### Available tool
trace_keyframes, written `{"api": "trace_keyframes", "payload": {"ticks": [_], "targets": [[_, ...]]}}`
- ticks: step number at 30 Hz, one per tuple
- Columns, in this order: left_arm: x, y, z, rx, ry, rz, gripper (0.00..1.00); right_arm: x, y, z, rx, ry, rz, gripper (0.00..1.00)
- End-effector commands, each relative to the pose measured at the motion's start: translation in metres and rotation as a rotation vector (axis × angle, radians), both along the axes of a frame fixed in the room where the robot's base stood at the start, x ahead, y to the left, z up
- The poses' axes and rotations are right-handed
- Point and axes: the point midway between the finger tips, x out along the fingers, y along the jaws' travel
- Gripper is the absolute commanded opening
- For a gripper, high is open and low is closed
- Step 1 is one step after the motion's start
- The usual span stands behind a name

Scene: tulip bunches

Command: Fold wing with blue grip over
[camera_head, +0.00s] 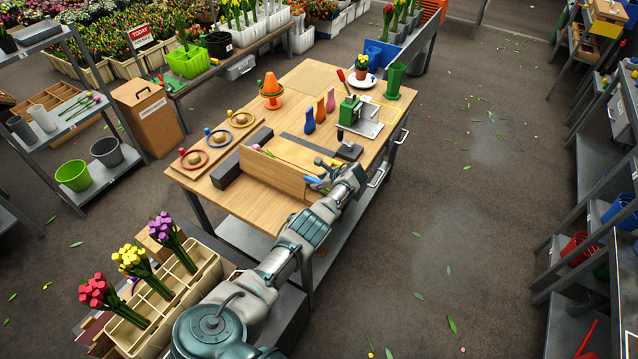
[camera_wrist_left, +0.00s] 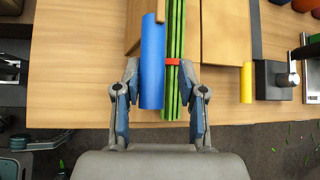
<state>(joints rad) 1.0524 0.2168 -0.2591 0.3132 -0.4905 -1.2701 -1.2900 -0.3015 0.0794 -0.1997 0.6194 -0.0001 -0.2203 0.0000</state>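The wing with the blue grip is a wooden panel (camera_head: 268,176) that looks raised on edge at the table's front in the head view. Its blue grip (camera_wrist_left: 152,65) is a cylinder between my left gripper's fingers (camera_wrist_left: 161,100) in the wrist view. Green stems with a red band (camera_wrist_left: 172,62) lie beside the grip, also between the fingers. The fingers are apart, with gaps on both sides. A second wooden wing (camera_wrist_left: 225,32) with a yellow grip (camera_wrist_left: 246,82) lies to the right. In the head view my left gripper (camera_head: 321,182) is at the panel's right end. My right gripper is out of view.
Dark blocks (camera_head: 228,170) flank the wooden panels. A black block with a metal knob (camera_wrist_left: 274,80) stands right of the yellow grip. Small vases (camera_head: 320,109), a green press (camera_head: 350,110) and rings (camera_head: 193,159) occupy the rest of the table (camera_head: 203,184). A planter with tulips (camera_head: 206,265) stands at front left.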

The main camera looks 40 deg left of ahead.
Motion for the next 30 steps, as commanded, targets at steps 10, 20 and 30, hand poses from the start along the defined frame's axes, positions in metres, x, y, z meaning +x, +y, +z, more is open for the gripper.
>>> {"api": "trace_keyframes", "payload": {"ticks": [10, 20, 30], "targets": [[-0.001, 0.000, -0.002, -0.002, 0.002, 0.000, 0.35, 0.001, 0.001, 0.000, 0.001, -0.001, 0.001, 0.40], [-0.001, -0.009, 0.007, 0.000, 0.001, 0.001, 0.35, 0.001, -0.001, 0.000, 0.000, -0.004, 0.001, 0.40], [-0.004, -0.058, 0.053, -0.002, -0.001, -0.003, 0.35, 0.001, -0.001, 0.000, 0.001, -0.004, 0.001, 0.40]]}}
